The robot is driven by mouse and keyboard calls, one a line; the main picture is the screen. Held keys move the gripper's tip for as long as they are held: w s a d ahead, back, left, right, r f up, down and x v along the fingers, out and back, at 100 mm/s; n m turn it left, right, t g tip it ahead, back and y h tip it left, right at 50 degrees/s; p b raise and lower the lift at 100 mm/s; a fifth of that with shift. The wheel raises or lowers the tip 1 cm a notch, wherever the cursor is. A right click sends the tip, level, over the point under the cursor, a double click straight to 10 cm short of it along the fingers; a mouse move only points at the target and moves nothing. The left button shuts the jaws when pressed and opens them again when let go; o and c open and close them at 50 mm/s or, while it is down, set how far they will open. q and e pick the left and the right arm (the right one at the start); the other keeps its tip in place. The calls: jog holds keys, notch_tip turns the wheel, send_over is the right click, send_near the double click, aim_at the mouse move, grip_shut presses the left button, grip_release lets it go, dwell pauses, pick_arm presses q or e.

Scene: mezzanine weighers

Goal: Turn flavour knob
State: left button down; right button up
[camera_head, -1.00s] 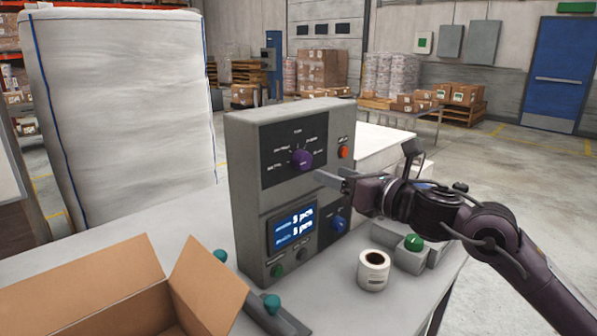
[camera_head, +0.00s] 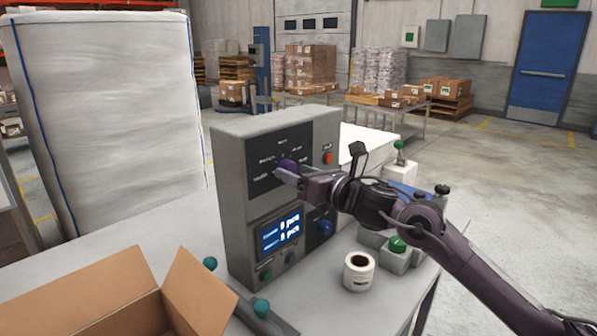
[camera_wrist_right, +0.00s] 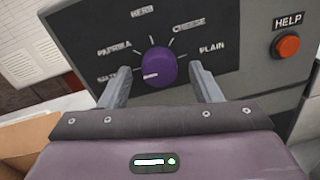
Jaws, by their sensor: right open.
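The purple flavour knob (camera_wrist_right: 158,66) sits on the dark upper panel of the grey control box (camera_head: 232,160). Labels around it in the right wrist view read HERB, CHEESE, PLAIN, PAPRIKA and a partly hidden one at lower left. The knob's pale mark points to the lower left, near that label. My right gripper (camera_wrist_right: 160,85) is open, with one finger on each side of the knob and a visible gap to it. In the head view my right gripper (camera_head: 290,178) covers part of the knob (camera_head: 287,165). My left gripper is not in view.
A red HELP button (camera_wrist_right: 288,46) is right of the dial. Below are a lit screen (camera_head: 280,232) and a blue knob (camera_head: 324,227). A label roll (camera_head: 359,272) and green button (camera_head: 397,244) stand on the table; an open cardboard box (camera_head: 90,300) is at front left.

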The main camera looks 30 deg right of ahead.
jog(key=shift+c, duration=0.8)
jog(key=c, duration=0.8)
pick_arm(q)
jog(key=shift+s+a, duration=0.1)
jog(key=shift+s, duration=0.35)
pick_arm(e)
jog(key=shift+c, duration=0.2)
